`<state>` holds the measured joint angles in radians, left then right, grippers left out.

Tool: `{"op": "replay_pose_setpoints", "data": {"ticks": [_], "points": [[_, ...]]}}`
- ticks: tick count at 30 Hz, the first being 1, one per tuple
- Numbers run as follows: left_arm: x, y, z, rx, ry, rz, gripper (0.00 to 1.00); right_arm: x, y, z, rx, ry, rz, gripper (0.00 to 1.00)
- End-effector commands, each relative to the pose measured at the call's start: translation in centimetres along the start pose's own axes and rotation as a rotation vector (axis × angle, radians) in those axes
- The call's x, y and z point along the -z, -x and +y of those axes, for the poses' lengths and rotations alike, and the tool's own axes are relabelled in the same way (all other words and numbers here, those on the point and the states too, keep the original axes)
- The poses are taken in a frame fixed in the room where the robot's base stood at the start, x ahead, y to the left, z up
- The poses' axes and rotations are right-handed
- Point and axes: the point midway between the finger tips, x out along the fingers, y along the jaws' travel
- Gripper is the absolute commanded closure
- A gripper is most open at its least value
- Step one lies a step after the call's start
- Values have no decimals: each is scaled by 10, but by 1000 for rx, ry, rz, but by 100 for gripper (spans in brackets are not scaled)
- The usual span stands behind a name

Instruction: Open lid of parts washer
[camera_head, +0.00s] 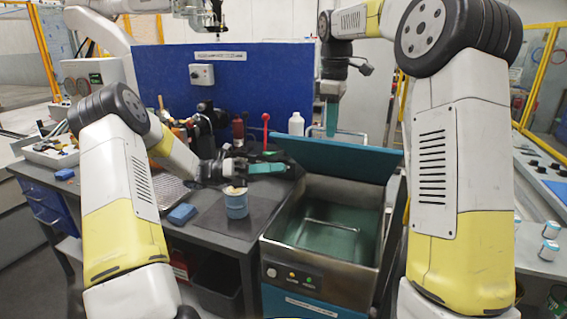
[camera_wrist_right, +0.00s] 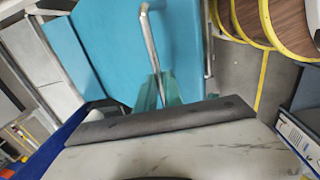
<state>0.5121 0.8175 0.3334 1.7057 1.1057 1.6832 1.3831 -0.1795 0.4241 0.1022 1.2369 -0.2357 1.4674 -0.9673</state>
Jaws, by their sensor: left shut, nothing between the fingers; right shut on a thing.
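The parts washer (camera_head: 285,222) is a steel tank on a blue base, with its teal lid (camera_head: 345,160) tilted up at the back and the inside showing. In the right wrist view the lid (camera_wrist_right: 108,45) fills the upper middle and carries a bent metal handle (camera_wrist_right: 151,42). My right gripper (camera_head: 332,130) is at the lid's upper edge, and its teal fingers (camera_wrist_right: 165,88) are shut on the handle. The exact grip is partly hidden. My left gripper (camera_head: 272,168) is shut and empty above the workbench, left of the lid.
A blue can (camera_head: 236,203) stands on the dark workbench (camera_head: 210,222) left of the washer, near a blue block (camera_head: 182,214). A red-knobbed lever (camera_head: 266,130) and a white bottle (camera_head: 296,124) stand behind my left gripper. A blue panel (camera_head: 250,85) closes off the back.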

Motion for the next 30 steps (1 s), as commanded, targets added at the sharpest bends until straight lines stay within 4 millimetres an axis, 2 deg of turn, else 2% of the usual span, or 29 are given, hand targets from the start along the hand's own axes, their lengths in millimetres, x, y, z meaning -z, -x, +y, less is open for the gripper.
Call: {"op": "replay_pose_setpoints", "data": {"ticks": [9,12,15,19,30], "points": [[0,-69,-1,3,-2,4,100,-5,-4,4,-3,-7,-9,100],[-1,-86,-1,1,-3,5,100,-4,-4,4,-3,-7,-9,100],[-19,-88,0,-1,-6,3,100,-5,-4,4,-3,-7,-9,100],[-32,-91,0,0,-4,4,100,-4,-4,4,-3,-7,-8,100],[-38,-92,-1,0,-3,3,100,-4,-4,4,-3,-7,-8,100]]}}
